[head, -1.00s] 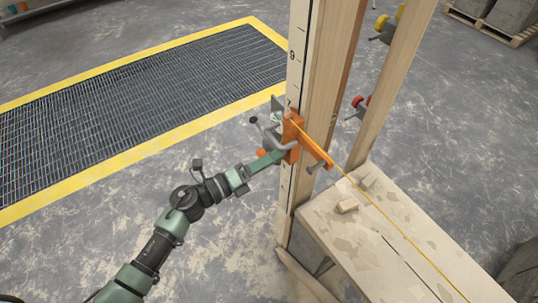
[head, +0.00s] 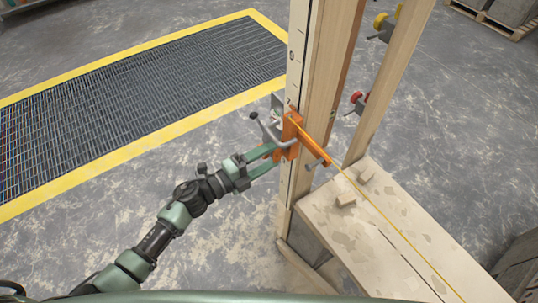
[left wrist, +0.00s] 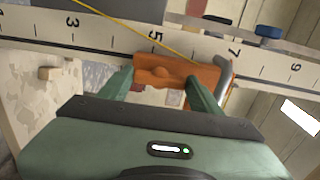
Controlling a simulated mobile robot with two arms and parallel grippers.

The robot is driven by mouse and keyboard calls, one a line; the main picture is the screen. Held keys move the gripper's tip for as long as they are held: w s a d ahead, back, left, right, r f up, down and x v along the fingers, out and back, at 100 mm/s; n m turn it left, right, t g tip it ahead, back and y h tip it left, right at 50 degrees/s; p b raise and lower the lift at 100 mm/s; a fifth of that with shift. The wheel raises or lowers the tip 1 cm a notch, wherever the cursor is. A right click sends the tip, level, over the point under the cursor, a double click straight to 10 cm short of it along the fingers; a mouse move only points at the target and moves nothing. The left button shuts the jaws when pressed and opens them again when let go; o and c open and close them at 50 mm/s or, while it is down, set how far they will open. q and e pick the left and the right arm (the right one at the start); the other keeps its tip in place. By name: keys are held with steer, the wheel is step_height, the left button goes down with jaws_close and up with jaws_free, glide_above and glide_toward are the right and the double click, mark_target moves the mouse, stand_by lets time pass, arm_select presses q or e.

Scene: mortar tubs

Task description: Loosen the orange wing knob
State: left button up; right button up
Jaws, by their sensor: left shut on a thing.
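The orange wing knob (left wrist: 176,74) lies between the two green fingers of my left gripper (left wrist: 163,84) in the left wrist view, one finger at each end of its wings. My left gripper (head: 278,155) is shut on it. In the head view the gripper reaches in from the left to an orange clamp (head: 293,128) on the upright wooden post. There the knob is hard to tell from the clamp. My right gripper is not in view.
A measuring staff (left wrist: 110,39) with numbers runs behind the knob. A grey bent lever (head: 268,130) sits close beside my fingers. A yellow line (head: 392,223) runs from the clamp over the mortar-spotted board (head: 325,208). Red (head: 358,98) and yellow (head: 381,22) knobs sit on another post.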

arm_select(q)
steer(key=o, duration=1.4)
steer(key=b+v, duration=0.2)
steer(key=v, duration=0.5)
steer(key=shift+s+a+b, duration=0.2)
steer(key=shift+a+b, duration=0.1)
steer(key=shift+a, duration=0.05)
